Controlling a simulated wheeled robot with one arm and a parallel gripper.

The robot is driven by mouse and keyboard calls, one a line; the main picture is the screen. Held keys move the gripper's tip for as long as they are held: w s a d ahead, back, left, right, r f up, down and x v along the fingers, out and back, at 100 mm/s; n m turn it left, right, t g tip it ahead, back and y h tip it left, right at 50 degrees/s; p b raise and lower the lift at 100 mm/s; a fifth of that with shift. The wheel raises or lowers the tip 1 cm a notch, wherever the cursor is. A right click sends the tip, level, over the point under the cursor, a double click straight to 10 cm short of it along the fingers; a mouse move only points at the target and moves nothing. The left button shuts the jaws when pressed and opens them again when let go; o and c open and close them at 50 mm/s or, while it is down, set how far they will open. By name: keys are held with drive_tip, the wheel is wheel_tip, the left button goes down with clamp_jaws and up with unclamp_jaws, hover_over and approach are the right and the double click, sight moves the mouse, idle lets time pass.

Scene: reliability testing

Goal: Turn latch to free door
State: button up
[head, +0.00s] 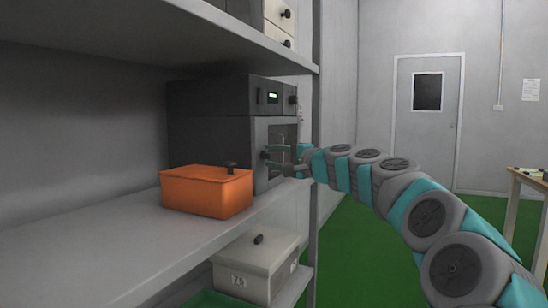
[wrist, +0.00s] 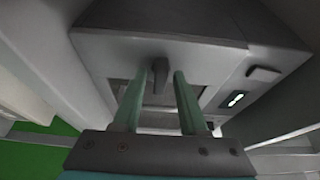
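The dark grey box-shaped machine (head: 210,125) stands on the shelf, and its door (head: 282,132) with a small window faces right and appears closed. In the wrist view a dark latch handle (wrist: 160,72) hangs downward on the pale door face (wrist: 105,50). My gripper (head: 272,156) is at the door front in the head view. In the wrist view my gripper (wrist: 159,77) is open, with its two green fingers on either side of the latch and the right finger closer to it. I cannot tell whether a finger touches the latch. In the head view the latch is hard to make out.
An orange box (head: 206,190) with a dark knob sits on the shelf (head: 130,240) in front of the machine. A shelf post (head: 316,100) stands just right of the door. A white box (head: 256,266) is below. Green floor (head: 362,240) is open to the right.

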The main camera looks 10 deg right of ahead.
clamp_jaws()
